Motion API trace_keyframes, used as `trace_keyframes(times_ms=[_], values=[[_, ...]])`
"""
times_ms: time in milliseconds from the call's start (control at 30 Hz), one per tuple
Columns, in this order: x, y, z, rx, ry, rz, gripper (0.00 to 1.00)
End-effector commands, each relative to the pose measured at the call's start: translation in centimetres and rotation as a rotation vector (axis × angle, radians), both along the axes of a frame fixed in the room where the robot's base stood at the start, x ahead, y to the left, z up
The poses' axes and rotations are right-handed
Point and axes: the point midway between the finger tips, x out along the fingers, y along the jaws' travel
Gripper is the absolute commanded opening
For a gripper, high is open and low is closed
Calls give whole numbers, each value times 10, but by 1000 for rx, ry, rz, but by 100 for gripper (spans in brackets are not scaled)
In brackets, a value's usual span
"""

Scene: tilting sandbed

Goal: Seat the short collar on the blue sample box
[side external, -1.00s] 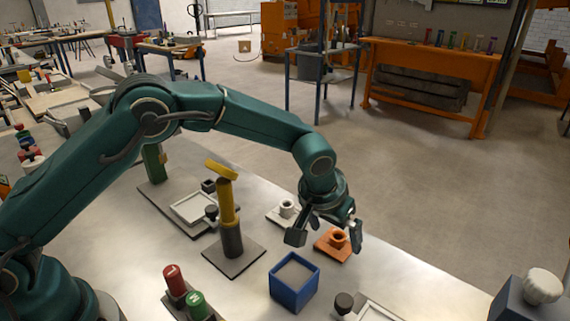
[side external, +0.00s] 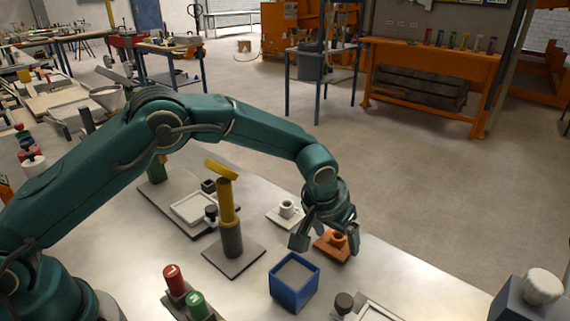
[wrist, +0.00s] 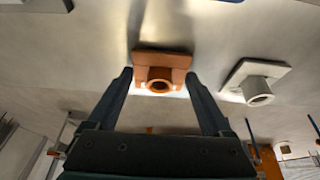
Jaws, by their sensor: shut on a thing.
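The orange collar (side external: 333,249), a square plate with a short round neck, sits on the bench right of and behind the blue sample box; it also shows in the wrist view (wrist: 160,60). My gripper (side external: 327,241) points down over it and is shut on it, with one finger at each side of its plate in the wrist view (wrist: 159,76). The blue sample box (side external: 294,290) stands upright on the metal bench, with a grey recessed top inside its blue rim. A white collar (side external: 287,210) of similar form lies behind and left, apart from my gripper. Which collar is shorter is hard to tell.
A grey and yellow post (side external: 230,215) with a yellow bar on top stands left of the box on a dark plate. Red (side external: 175,281) and green (side external: 196,303) cylinders stand at the front left.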

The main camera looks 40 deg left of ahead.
Motion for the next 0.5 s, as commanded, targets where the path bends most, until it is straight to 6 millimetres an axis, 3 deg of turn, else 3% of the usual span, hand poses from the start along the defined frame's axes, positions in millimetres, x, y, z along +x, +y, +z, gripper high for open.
trace_keyframes(times_ms=[500], values=[[1,0,86,-1,-5,2,28]])
